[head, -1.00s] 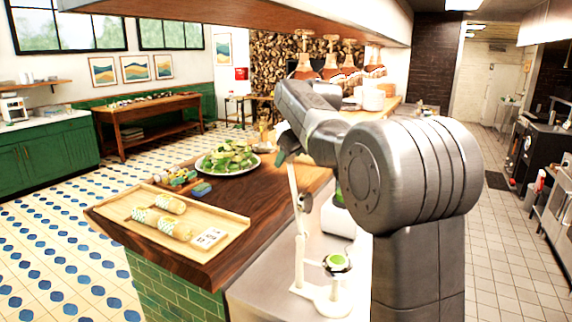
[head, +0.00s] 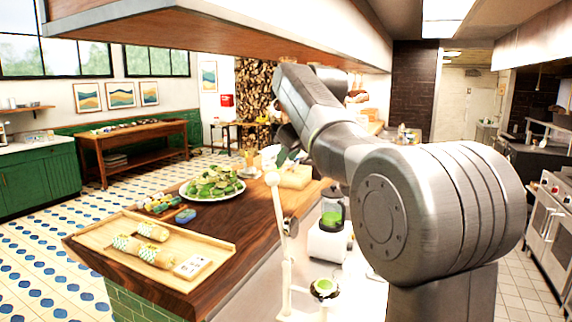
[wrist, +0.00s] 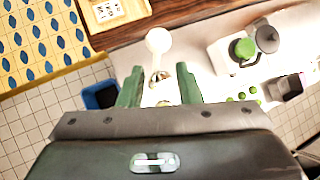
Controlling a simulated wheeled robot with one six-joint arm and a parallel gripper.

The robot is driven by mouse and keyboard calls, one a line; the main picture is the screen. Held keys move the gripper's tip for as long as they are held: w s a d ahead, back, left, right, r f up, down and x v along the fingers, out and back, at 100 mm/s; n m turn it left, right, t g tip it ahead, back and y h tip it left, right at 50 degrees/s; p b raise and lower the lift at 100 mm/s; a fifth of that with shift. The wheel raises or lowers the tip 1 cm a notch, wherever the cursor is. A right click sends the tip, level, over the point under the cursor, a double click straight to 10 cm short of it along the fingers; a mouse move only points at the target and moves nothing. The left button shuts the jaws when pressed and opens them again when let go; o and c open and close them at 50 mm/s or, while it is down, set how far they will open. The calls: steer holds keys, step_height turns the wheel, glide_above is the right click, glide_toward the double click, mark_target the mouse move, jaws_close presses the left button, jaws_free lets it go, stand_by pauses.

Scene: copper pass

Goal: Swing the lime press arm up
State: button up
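The white lime press stands on the pale counter at the front in the head view, with its cup (head: 325,289) holding a green lime half. Its long arm (head: 283,215) points up, leaning slightly left, and ends in a round knob (head: 272,178). In the wrist view the knob (wrist: 158,40) shows just beyond the fingertips, in line with the gap. My gripper (wrist: 159,72) has its two green fingers apart, with nothing clearly held between them. In the head view my gripper (head: 287,147) is partly hidden, close above the knob. Contact cannot be told.
A white juicer or blender (head: 329,240) stands just behind the press. A wooden tray (head: 215,262) with wrapped rolls and a plate of greens (head: 212,190) lie on the wooden counter at left. A hood (head: 200,25) hangs overhead. Limes (wrist: 241,97) lie on the counter in the wrist view.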

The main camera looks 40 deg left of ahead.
steer(key=w+d+t, duration=0.1)
steer(key=w, duration=0.1)
steer(key=w+d+f+t+b, duration=0.1)
steer(key=w, duration=0.2)
steer(key=w+d+f+t, duration=0.1)
steer(key=w+t, duration=0.1)
steer(key=shift+w+f+m, duration=0.25)
steer(key=shift+w+m, duration=0.05)
steer(key=shift+w, duration=0.1)
jaws_close()
steer(key=w+d+f+n+t+y+b, duration=0.1)
steer(key=w+d+n+t+y+b, duration=0.1)
steer(key=w+d+t, duration=0.35)
steer(key=n+g+y+b, duration=0.3)
steer(key=n+g+y, duration=0.6)
steer(key=n, duration=0.5)
glide_toward(277, 182)
steer(key=shift+m+t+y, duration=0.3)
steer(key=shift+t+y, duration=0.2)
steer(key=shift+t, duration=0.05)
steer(key=x, duration=0.2)
steer(key=p+x, duration=0.1)
steer(key=x, duration=0.1)
steer(key=f+p+x, duration=0.1)
steer(key=x, duration=0.1)
steer(key=shift+s+a, duration=0.15)
steer(key=shift+a, duration=0.4)
